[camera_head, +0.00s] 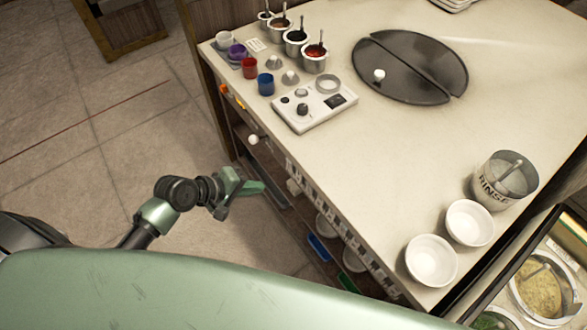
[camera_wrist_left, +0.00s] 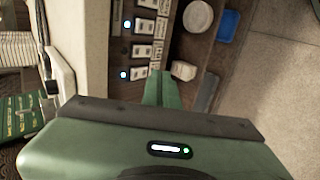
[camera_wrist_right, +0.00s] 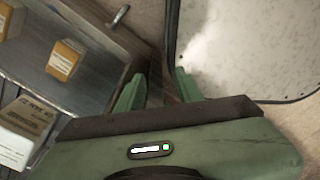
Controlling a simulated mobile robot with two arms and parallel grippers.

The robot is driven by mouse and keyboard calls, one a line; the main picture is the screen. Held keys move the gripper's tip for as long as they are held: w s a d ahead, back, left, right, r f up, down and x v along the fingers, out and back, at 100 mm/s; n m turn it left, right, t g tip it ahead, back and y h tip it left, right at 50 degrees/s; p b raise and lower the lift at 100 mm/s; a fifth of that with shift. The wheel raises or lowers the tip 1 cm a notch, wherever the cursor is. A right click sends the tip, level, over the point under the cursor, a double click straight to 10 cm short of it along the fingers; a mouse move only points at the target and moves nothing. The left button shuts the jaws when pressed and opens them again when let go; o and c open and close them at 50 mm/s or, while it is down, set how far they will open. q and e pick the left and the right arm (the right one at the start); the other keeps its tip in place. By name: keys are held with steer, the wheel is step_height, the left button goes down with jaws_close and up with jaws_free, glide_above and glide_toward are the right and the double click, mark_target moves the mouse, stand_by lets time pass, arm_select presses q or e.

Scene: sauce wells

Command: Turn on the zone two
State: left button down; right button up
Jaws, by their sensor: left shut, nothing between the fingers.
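A row of small white switches or labelled plates (camera_head: 330,220) runs along the counter's front side. In the left wrist view these plates (camera_wrist_left: 143,50) stand in a column, and two blue lights (camera_wrist_left: 124,75) glow beside them. Which plate is zone two is too small to read. My left gripper (camera_head: 262,188) is shut and empty, just in front of the counter side. Its fingers (camera_wrist_left: 160,87) appear close to the lower plates and a cream block-shaped knob (camera_wrist_left: 183,70); contact cannot be told. My right gripper (camera_wrist_right: 158,88) is open and empty, away from the counter front.
The counter top (camera_head: 400,150) holds a white control box (camera_head: 313,107), sauce pots (camera_head: 314,58), a dark round plate (camera_head: 410,67), white bowls (camera_head: 431,260) and a rinse pot (camera_head: 505,180). Shelves with trays lie below. Small boxes (camera_wrist_right: 65,60) sit near my right gripper.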

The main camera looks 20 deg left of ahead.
arm_select(q)
glide_toward(297, 179)
step_height(297, 179, down, 4)
steer(key=shift+w+d+f, duration=0.15)
steer(key=shift+w+d, duration=1.3)
steer(key=shift+w, duration=0.25)
arm_select(e)
steer(key=shift+s+r, duration=0.1)
steer(key=shift+s, duration=0.05)
arm_select(q)
steer(key=shift+w+d, duration=0.1)
arm_select(e)
steer(key=shift+s, duration=0.1)
steer(key=shift+r, duration=0.1)
